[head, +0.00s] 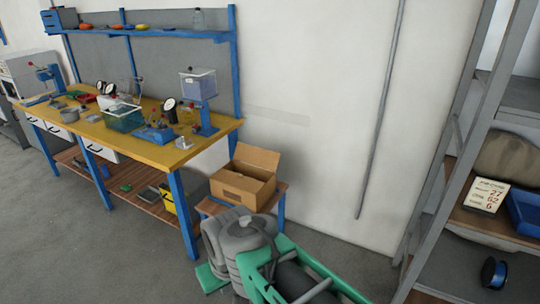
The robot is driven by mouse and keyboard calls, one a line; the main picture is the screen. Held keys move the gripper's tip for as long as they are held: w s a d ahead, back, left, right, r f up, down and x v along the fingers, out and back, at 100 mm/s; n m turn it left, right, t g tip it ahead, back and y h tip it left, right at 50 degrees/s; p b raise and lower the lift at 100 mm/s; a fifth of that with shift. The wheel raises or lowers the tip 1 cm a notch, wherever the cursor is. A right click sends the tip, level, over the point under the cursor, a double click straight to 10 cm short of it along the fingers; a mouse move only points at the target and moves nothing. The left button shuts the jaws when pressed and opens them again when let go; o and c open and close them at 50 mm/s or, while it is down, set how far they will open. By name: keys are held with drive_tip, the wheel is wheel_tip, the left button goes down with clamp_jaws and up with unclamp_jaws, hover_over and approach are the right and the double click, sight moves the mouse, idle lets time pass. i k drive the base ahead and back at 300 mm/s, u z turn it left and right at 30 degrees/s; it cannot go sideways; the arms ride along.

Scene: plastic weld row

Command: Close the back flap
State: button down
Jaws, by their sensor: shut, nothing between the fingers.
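An open cardboard box (241,190) sits on a low wooden stand to the right of the workbench. Its back flap (257,158) stands raised at the wall side, and part of the box's dark inside shows in front of it. The state of the other flaps is too small to tell. My grey and green arm parts show at the bottom middle, in front of and below the stand. My gripper's fingers cannot be made out.
The low stand (283,188) has blue legs. A yellow-topped workbench (215,131) with tools and fixtures stands at left. A metal shelf with a blue bin (525,212) and a sign card (486,195) stands at right. Bare floor lies between the stand and the shelf.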

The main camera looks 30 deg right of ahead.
sight(265, 159)
drive_tip(key=z, duration=1.6)
drive_tip(key=i, duration=3.15)
drive_tip(key=u, duration=3.1)
